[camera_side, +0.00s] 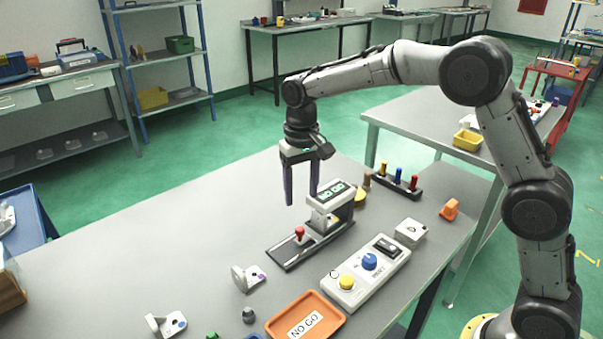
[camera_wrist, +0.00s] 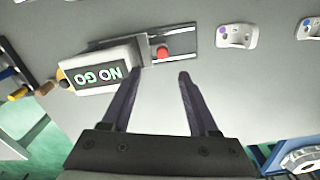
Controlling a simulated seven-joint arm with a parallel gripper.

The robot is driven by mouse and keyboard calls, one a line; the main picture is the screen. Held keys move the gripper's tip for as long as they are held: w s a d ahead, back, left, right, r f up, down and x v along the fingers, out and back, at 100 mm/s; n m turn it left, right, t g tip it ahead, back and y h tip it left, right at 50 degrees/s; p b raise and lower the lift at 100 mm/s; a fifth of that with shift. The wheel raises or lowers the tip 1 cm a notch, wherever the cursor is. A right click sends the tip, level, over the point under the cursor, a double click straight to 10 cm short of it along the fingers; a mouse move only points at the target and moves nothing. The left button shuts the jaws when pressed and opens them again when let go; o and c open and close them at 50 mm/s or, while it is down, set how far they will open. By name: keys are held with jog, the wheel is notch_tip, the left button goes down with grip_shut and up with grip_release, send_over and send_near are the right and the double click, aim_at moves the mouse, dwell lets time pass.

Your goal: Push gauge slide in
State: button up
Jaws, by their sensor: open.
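The gauge (camera_side: 342,212) stands on the grey table, with a display on top reading NO GO; it also shows in the wrist view (camera_wrist: 100,72). A dark track (camera_side: 290,262) runs out from under its housing. The gauge slide, with a red knob (camera_side: 299,232), is on this track outside the housing; the knob also shows in the wrist view (camera_wrist: 162,54). My gripper (camera_side: 301,198) hangs above the table near the gauge, fingers apart and empty. In the wrist view its fingertips (camera_wrist: 160,74) are close below the knob, not around it.
A control box (camera_side: 366,276) with yellow and blue knobs lies in front of the gauge. An orange NO GO tray (camera_side: 306,318) is at the front edge. White castings (camera_side: 248,278) lie left of it. A rack of coloured pegs (camera_side: 398,180) stands behind. The table's left side is clear.

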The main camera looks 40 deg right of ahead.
jog(key=shift+r, duration=2.35)
jog(key=s+d+r+t, duration=0.2)
jog(key=s+r, duration=0.4)
jog(key=s, duration=0.2)
jog(key=s+d+r+t, duration=0.2)
jog(key=s+d+r, duration=0.1)
jog(key=s+r, duration=0.4)
jog(key=s+f+n, duration=0.1)
jog(key=s+f, duration=0.4)
jog(key=s, duration=0.3)
jog(key=s+d+f+n+t, duration=0.1)
jog(key=s+f+n, duration=0.1)
jog(key=s+f, duration=0.3)
jog(key=s, duration=0.3)
jog(key=shift+d+f+t, duration=0.15)
jog(key=shift+f+t, duration=0.1)
jog(key=shift+t, duration=0.05)
